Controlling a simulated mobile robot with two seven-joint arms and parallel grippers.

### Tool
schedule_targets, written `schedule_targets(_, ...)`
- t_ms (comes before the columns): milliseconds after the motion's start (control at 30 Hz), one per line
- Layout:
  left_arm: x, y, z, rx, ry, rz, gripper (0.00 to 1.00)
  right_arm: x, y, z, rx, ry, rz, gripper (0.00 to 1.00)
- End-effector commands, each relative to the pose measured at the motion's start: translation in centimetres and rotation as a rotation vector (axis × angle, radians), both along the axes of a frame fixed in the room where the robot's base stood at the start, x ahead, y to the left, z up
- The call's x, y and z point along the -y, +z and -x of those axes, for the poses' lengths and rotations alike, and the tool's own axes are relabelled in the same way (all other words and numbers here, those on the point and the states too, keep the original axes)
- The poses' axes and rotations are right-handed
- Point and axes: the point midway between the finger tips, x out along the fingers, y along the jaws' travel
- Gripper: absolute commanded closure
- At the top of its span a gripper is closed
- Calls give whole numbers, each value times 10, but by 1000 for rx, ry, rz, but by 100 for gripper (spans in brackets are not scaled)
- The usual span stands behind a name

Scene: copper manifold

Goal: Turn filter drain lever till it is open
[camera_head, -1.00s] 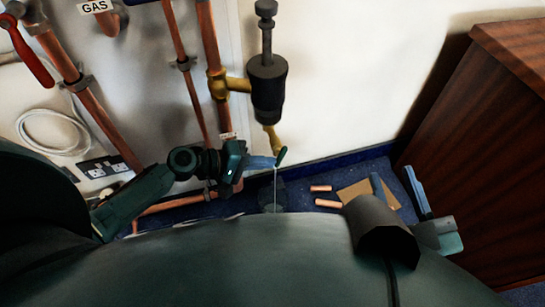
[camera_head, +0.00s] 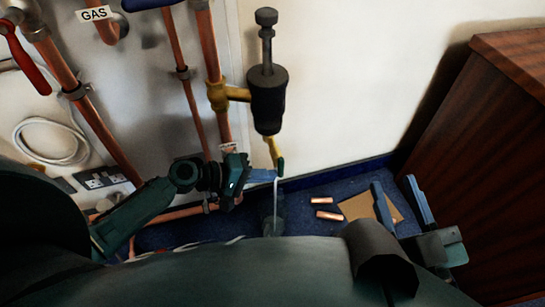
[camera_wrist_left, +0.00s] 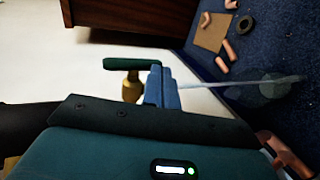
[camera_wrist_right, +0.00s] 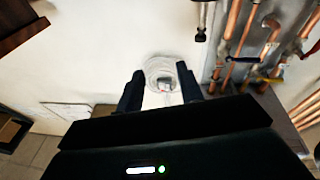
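The green drain lever (camera_head: 281,166) is on the brass drain valve (camera_head: 272,147) under the black filter (camera_head: 267,98). My left gripper (camera_head: 264,175) has its blue fingers together beside the lever. In the left wrist view, the lever (camera_wrist_left: 132,64) lies sideways across the picture, its right end against or very near the blue fingertips (camera_wrist_left: 160,88); I cannot tell if they touch. A pale stream of water (camera_head: 275,205) falls from the valve into a clear container (camera_head: 273,227) on the floor. My right gripper (camera_head: 401,200) is open and empty at the right.
Copper pipes (camera_head: 211,70) run up the wall at the left. A red lever (camera_head: 28,62) and a white cable coil (camera_head: 50,140) are further left. Copper offcuts (camera_head: 328,215) and cardboard (camera_head: 358,207) lie on the blue floor. A wooden cabinet (camera_head: 480,150) stands at the right.

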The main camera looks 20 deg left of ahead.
Motion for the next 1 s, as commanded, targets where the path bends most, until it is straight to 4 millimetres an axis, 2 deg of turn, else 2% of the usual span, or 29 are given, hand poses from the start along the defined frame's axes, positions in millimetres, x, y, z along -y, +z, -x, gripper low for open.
schedule_targets(767,17,9,-10,7,0,10,100,0,11,0,17,-2,10,63)
schedule_targets(867,7,15,-3,5,0,7,100,1,9,0,21,-8,27,63)
schedule_targets(1000,-20,24,15,0,1,1,100,3,6,-1,11,-16,51,63)
